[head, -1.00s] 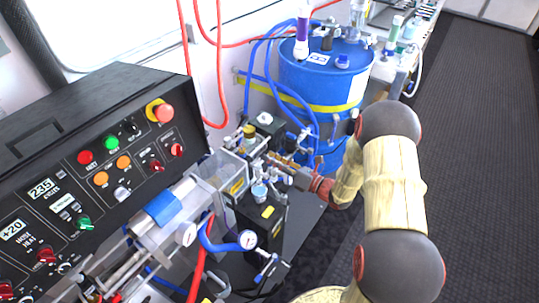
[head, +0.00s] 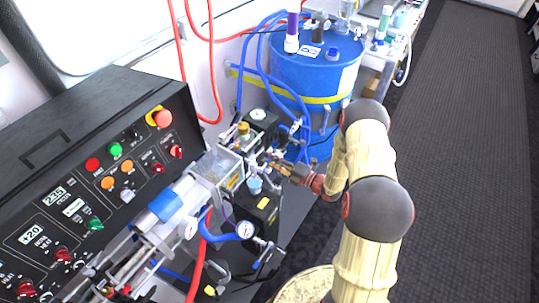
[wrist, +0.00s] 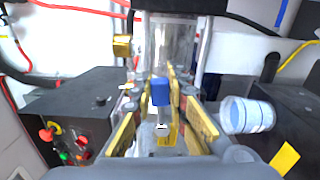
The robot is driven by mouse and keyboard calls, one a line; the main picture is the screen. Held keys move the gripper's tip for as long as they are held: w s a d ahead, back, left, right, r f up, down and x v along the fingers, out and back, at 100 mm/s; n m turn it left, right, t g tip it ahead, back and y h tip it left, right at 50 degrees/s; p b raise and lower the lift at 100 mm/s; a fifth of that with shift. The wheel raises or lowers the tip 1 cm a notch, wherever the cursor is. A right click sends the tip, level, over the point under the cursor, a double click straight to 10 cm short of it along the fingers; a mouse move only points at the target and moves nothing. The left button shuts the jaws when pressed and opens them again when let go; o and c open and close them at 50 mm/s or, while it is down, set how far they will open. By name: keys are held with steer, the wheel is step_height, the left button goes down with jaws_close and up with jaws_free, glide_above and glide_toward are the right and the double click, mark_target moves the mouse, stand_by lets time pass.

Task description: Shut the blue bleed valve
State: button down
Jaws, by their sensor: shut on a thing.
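The blue bleed valve handle (wrist: 160,92) stands upright in the middle of the wrist view, in front of a clear cylinder (wrist: 170,45). My gripper (wrist: 160,95) has its gold fingers on either side of the handle and is shut on it. The tips seem to meet it near its sides; the exact contact is hard to see. In the head view my gripper (head: 272,163) reaches from the right into the pump fittings. There the blue handle is too small or hidden to make out.
A blue drum (head: 312,85) stands behind the fittings. A black control panel (head: 110,165) is at the left. A pale blue canister (wrist: 247,115) sits close to the right finger. A pressure gauge (head: 245,230) and hoses are in front. Open floor (head: 460,150) lies to the right.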

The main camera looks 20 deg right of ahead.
steer(key=shift+f+m, duration=0.4)
steer(key=shift+m, duration=0.2)
steer(key=c, duration=1.7)
jaws_free()
steer(key=v, duration=1.2)
